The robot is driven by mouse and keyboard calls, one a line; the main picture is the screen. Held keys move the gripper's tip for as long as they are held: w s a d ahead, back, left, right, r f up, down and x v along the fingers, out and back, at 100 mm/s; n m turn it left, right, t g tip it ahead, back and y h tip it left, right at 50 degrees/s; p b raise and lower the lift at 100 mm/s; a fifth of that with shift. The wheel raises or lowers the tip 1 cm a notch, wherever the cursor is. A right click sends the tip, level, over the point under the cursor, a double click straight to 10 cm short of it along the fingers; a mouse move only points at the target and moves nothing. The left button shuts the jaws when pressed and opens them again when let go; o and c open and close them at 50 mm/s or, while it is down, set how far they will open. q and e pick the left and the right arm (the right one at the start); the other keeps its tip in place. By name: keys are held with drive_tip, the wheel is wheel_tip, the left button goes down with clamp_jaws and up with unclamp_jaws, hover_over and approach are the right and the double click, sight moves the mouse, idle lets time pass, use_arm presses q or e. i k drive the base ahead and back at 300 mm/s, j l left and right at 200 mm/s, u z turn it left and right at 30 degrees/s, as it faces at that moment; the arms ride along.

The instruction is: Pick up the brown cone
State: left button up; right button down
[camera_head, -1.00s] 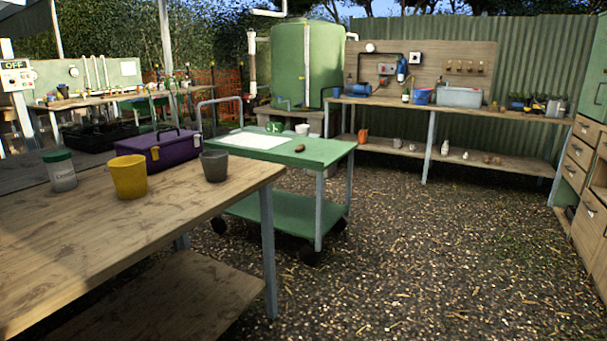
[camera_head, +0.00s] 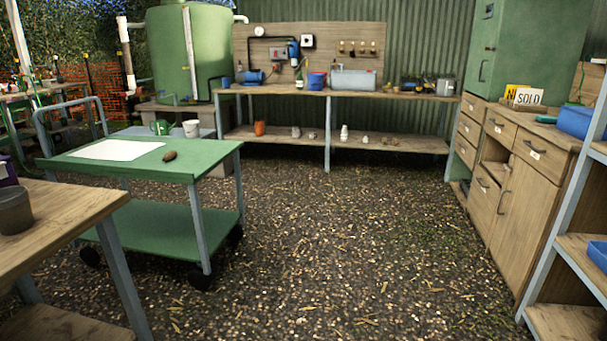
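A small brown cone-like object (camera_head: 170,156) lies on its side on the green cart's top (camera_head: 205,150), to the right of a white sheet (camera_head: 118,150). It is small in the view, so its details are hard to make out. Nothing touches it. Neither of my grippers shows in the head view.
A wooden table (camera_head: 75,215) with a dark grey pot (camera_head: 14,211) stands at the near left. Drawers (camera_head: 520,170) and a shelf (camera_head: 572,250) line the right. The gravel floor between is clear.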

sight(169, 156)
drive_tip(key=i+z, duration=0.4)
drive_tip(key=i, duration=1.25)
drive_tip(key=i+u, duration=0.15)
drive_tip(key=i, duration=0.4)
drive_tip(key=i+l+u, duration=0.15)
drive_tip(key=i, duration=0.35)
drive_tip(key=i+l+u, duration=0.2)
drive_tip(key=i, duration=0.35)
drive_tip(key=i+l+u, duration=0.15)
drive_tip(key=i+u, duration=0.2)
drive_tip(key=i+l+u, duration=0.5)
drive_tip(key=u, duration=0.2)
